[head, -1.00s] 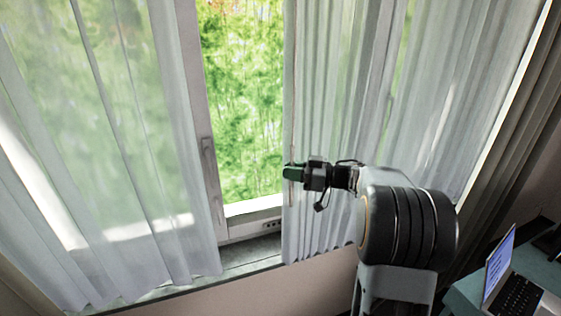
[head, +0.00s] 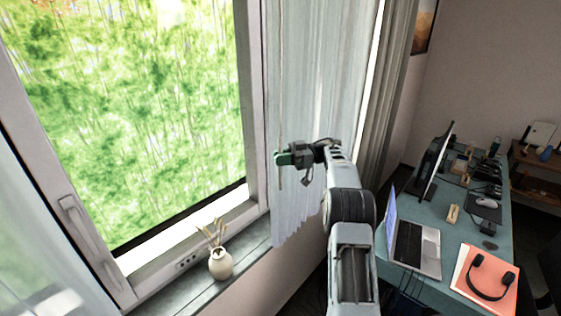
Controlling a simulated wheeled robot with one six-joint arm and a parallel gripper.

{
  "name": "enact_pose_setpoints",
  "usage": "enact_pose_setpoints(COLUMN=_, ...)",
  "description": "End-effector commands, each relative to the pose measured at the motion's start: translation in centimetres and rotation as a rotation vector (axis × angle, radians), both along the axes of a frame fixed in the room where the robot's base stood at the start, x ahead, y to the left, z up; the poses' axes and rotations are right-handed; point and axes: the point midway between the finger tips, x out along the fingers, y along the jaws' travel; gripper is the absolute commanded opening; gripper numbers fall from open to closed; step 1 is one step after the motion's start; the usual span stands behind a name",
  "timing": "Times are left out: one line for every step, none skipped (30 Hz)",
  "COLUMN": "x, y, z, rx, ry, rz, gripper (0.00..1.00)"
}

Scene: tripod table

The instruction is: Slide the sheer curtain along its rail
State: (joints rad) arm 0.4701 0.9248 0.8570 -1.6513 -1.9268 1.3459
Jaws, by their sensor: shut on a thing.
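The white sheer curtain (head: 318,75) hangs in bunched folds at the right side of the window in the head view. A thin pale draw rod (head: 280,100) hangs along its left edge. My gripper (head: 283,158), with green fingertips, is shut on this rod in front of the curtain's left edge. The fingertips hide the part of the rod that they hold. The rail is out of view above. Part of another sheer curtain (head: 30,265) shows at the lower left.
A vase with dried stems (head: 221,263) stands on the window sill (head: 190,300), left of the curtain. A heavier grey curtain (head: 388,95) hangs to the right. A desk (head: 418,205) with a laptop (head: 415,245), monitor and headphones stands at the right.

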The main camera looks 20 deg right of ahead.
Motion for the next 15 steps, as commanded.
enact_pose_setpoints(x=0.2, y=-0.3, z=-0.1, rx=0.001, ry=0.000, rz=0.003, gripper=0.00)
enact_pose_setpoints(x=0.2, y=-0.5, z=-0.1, rx=0.001, ry=-0.001, rz=0.004, gripper=0.00)
enact_pose_setpoints(x=0.3, y=-0.7, z=0.0, rx=0.001, ry=-0.001, rz=0.006, gripper=0.00)
enact_pose_setpoints(x=0.3, y=-0.8, z=0.0, rx=0.001, ry=-0.001, rz=0.008, gripper=0.00)
enact_pose_setpoints(x=0.3, y=-1.0, z=0.0, rx=0.001, ry=0.000, rz=0.009, gripper=0.00)
enact_pose_setpoints(x=0.4, y=-1.1, z=0.0, rx=0.001, ry=0.000, rz=0.010, gripper=0.00)
enact_pose_setpoints(x=0.4, y=-1.3, z=0.0, rx=0.001, ry=-0.001, rz=0.010, gripper=0.00)
enact_pose_setpoints(x=0.4, y=-1.4, z=0.0, rx=0.001, ry=-0.001, rz=0.009, gripper=0.00)
enact_pose_setpoints(x=0.4, y=-1.5, z=0.0, rx=0.001, ry=-0.001, rz=0.009, gripper=0.00)
enact_pose_setpoints(x=0.4, y=-1.6, z=0.1, rx=0.001, ry=-0.001, rz=0.008, gripper=0.00)
enact_pose_setpoints(x=0.4, y=-1.7, z=0.1, rx=0.001, ry=-0.001, rz=0.007, gripper=0.00)
enact_pose_setpoints(x=0.4, y=-1.8, z=0.1, rx=0.001, ry=-0.001, rz=0.005, gripper=0.00)
enact_pose_setpoints(x=0.4, y=-1.8, z=0.1, rx=0.001, ry=-0.001, rz=0.004, gripper=0.00)
enact_pose_setpoints(x=0.3, y=-1.9, z=0.1, rx=0.001, ry=-0.001, rz=0.003, gripper=0.00)
enact_pose_setpoints(x=0.3, y=-2.0, z=0.1, rx=0.001, ry=-0.001, rz=0.002, gripper=0.00)
